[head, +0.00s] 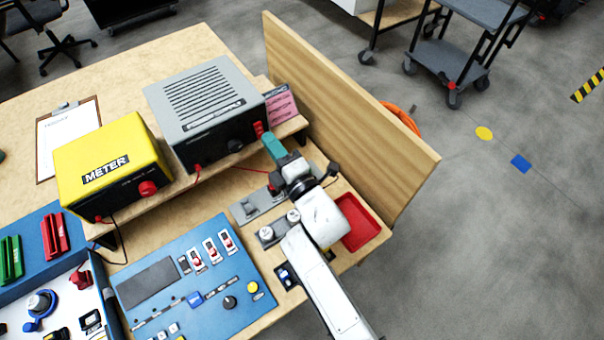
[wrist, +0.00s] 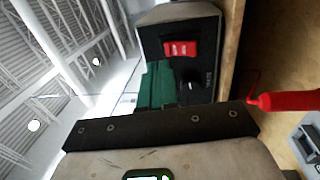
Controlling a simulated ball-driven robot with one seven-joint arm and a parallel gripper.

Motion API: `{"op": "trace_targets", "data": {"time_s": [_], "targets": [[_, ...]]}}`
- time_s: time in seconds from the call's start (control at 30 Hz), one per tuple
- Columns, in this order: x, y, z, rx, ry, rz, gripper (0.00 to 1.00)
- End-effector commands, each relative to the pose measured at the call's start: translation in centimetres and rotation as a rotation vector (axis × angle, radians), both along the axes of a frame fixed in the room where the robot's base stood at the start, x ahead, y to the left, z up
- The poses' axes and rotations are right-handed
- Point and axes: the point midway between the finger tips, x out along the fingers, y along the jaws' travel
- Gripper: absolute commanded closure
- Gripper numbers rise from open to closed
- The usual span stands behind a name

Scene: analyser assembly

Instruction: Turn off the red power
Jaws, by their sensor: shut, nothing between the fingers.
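The grey power box (head: 205,95) with a slotted top stands on the wooden shelf. Its black front carries a red switch (head: 259,129) near the right end and a dark knob (head: 235,146). In the wrist view the red rocker switch (wrist: 181,49) shows clearly on the black panel, beside the knob. My gripper (head: 272,143), with teal fingers, is in front of the box's right end, close below the switch. The fingers (wrist: 160,86) are shut and empty; their tips appear just short of the switch. Whether they touch the panel cannot be told.
A yellow meter box (head: 112,165) stands left of the grey box. A tall wooden panel (head: 350,105) rises on the right. A red tray (head: 362,222) lies beside my arm. A blue board with switches (head: 145,285) is in front. A red plug (wrist: 285,101) shows at the wrist view's right.

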Motion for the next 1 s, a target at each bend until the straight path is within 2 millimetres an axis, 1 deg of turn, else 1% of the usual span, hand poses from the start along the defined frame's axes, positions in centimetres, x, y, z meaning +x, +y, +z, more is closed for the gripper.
{"op": "trace_targets", "data": {"time_s": [0.27, 0.63, 0.8, 1.0], "targets": [[-2.5, -1.7, 0.7, -0.001, 0.002, -0.001, 1.0], [-7.0, -4.7, 2.0, 0.0, 0.001, 0.0, 1.0], [-8.0, -5.4, 2.2, 0.002, 0.001, 0.0, 1.0], [-8.1, -5.5, 2.3, 0.001, 0.0, 0.001, 1.0]]}}
